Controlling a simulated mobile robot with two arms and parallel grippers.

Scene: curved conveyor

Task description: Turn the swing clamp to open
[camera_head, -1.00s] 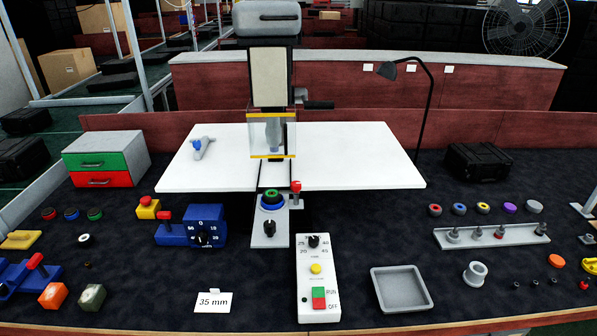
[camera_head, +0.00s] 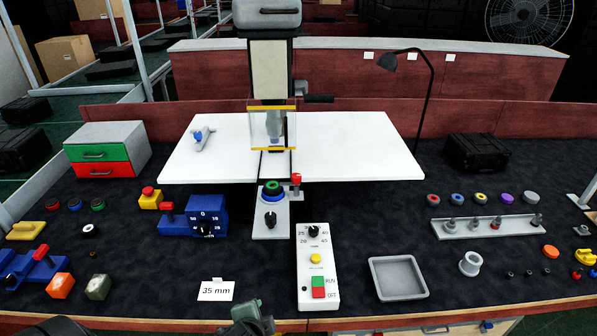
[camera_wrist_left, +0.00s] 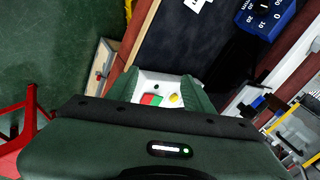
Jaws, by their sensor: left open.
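The swing clamp (camera_head: 296,184) is a small grey post with a red knob on top. It stands at the right of a grey fixture plate (camera_head: 264,231) under the press. A green and blue ringed part (camera_head: 272,191) sits on the fixture beside the clamp; I cannot tell whether the clamp's arm reaches over it. My left gripper (camera_head: 250,312) is dark green, at the bottom middle of the head view, well in front of the clamp. In the left wrist view its fingers (camera_wrist_left: 163,88) are apart and empty, with the control box showing between them. My right gripper is not in view.
A white control box (camera_head: 317,275) with knob and buttons stands between my left gripper and the clamp. A blue dial device (camera_head: 208,216) is left of the fixture. A grey tray (camera_head: 398,278) lies to the right. The press (camera_head: 270,70) overhangs the fixture.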

